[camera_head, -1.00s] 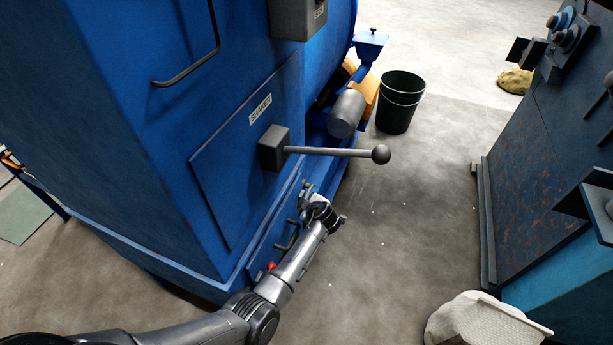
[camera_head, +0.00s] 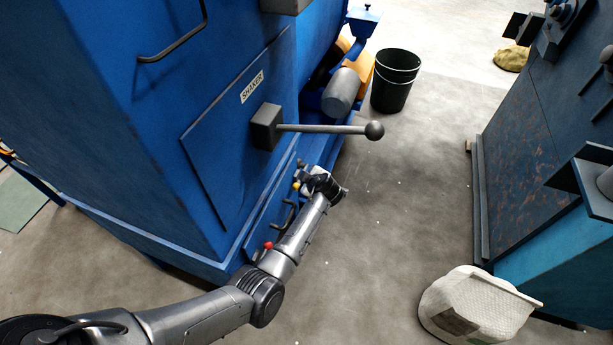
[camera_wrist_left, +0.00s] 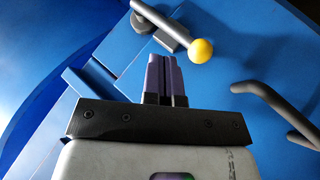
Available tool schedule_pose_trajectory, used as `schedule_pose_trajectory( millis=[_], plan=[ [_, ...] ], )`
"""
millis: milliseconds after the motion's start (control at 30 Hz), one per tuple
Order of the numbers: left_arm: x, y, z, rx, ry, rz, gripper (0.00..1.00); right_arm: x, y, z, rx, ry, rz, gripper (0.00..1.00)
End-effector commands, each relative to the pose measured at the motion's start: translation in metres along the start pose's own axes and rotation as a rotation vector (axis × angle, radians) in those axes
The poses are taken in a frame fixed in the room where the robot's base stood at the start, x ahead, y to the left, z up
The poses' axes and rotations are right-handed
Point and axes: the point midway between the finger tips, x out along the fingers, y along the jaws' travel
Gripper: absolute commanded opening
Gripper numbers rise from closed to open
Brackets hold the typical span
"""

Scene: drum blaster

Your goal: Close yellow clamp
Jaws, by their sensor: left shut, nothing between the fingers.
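The yellow clamp is a grey lever with a yellow ball knob (camera_wrist_left: 201,51) in the left wrist view, set on a round grey pivot on the blue machine. In the head view the yellow knob (camera_head: 296,186) is a small spot low on the machine's side, just left of my left gripper (camera_head: 321,182). In the wrist view my left gripper (camera_wrist_left: 166,62) is shut and empty, its purple fingers together. The tips are below and left of the knob in the picture, with blue showing between. Contact with the lever cannot be told. My right gripper is not in view.
A dark bar handle (camera_wrist_left: 275,104) stands out at the right of the wrist view. A red knob (camera_head: 268,245) is low on the machine. A long ball-ended shaker lever (camera_head: 330,129) juts out above my wrist. Open floor (camera_head: 400,215) lies to the right.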

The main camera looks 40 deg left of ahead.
Motion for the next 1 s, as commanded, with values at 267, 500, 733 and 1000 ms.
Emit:
schedule_pose_trajectory(
  millis=[267,500,733,1000],
  plan=[
    [-0.058,0.001,-0.002,-0.001,-0.002,0.001,0.0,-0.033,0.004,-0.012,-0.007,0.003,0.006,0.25],
    [-0.09,-0.002,0.0,-0.001,0.0,0.002,0.0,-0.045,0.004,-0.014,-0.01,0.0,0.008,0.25],
    [-0.101,-0.005,0.001,-0.001,0.0,0.001,0.0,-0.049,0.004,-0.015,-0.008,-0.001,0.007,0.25],
    [-0.102,-0.005,0.002,0.03,0.001,0.001,0.0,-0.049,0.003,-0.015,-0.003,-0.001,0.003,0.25]
  ],
)
